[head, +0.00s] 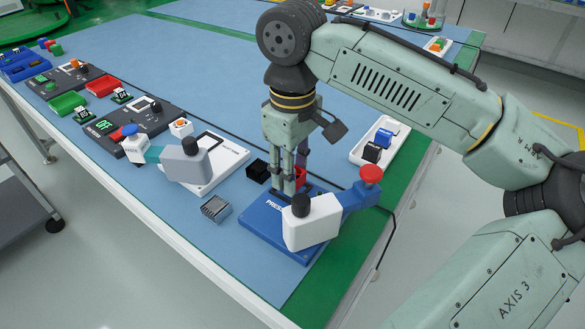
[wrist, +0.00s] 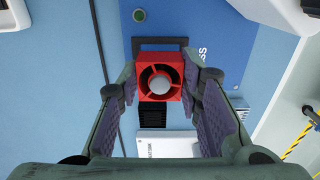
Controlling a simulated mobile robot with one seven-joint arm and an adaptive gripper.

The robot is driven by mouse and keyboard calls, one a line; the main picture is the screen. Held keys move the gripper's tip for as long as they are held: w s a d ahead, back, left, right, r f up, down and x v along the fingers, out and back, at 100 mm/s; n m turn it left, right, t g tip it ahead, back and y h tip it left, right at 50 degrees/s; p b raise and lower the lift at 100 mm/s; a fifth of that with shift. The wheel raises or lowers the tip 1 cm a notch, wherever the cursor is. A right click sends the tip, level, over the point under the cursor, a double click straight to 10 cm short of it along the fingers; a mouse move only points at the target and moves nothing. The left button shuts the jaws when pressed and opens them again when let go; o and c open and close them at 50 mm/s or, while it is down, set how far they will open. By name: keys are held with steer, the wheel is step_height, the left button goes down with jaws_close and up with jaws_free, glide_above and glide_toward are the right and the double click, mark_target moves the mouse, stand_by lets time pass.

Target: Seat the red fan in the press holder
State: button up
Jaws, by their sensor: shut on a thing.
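My gripper (head: 288,188) points down at the near edge of the table and is shut on the red fan (head: 301,177). In the wrist view the fan (wrist: 160,76) sits between the fingertips, its round hub facing the camera. The blue press base (head: 262,236) lies under and beside the gripper. The dark frame of the press holder (wrist: 150,44) shows on the blue plate, partly covered by the fan. Whether the fan touches the plate or hangs above it I cannot tell.
The white press arm (head: 311,226) with its black knob, and a red button (head: 371,174), stand close to my gripper. A black block (head: 258,171) and a grey heat sink (head: 216,208) lie to the left. A white tray (head: 362,154) is behind, right.

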steer(key=shift+f, duration=0.8)
stand_by(0.4)
steer(key=o, duration=1.2)
step_height(320, 180, up, 12)
steer(key=shift+r, duration=0.1)
steer(key=shift+s, duration=0.1)
